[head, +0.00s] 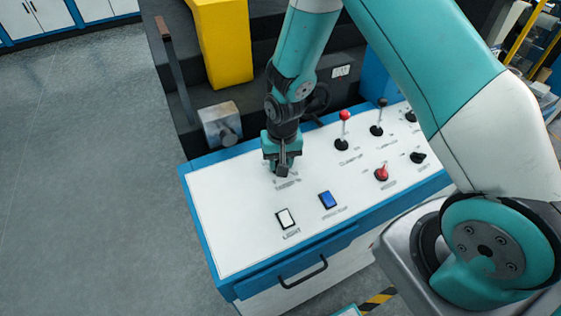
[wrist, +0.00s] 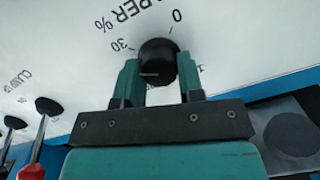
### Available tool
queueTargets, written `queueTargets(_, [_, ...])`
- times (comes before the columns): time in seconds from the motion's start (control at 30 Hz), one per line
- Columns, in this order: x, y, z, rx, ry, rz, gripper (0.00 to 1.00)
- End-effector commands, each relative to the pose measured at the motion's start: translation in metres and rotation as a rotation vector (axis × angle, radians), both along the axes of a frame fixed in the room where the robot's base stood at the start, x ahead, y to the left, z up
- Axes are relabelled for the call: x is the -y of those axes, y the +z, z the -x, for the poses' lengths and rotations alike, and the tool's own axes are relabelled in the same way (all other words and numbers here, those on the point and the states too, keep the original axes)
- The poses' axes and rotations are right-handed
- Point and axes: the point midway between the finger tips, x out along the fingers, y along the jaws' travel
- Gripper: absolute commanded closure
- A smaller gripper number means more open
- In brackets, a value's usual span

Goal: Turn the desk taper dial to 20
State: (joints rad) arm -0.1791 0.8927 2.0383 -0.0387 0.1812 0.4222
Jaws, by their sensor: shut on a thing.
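The taper dial (wrist: 157,56) is a round black knob on the white desk panel. In the wrist view, the upside-down lettering "PER %" and the scale figures 0 and 30 show around it; another figure on the right is partly covered. My gripper (wrist: 158,72) is shut on the dial, with one teal finger on each side. A small pale mark shows on the knob's near side, but I cannot tell which figure the dial points to. In the head view, my gripper (head: 282,163) points down at the panel and mostly hides the dial.
Red-topped (head: 344,128) and black-topped (head: 377,116) levers stand right of my gripper. A red knob (head: 381,174) and a black knob (head: 418,157) lie nearer right. White (head: 287,218) and blue (head: 327,200) switches sit in front. A grey metal block (head: 220,124) stands behind left.

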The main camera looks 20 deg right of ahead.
Motion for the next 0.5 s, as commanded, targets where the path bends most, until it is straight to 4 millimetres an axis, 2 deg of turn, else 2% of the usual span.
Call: queueTargets(0.5, [-0.0036, -0.0026, 0.0006, 0.002, 0.475, 0.082, 0.88])
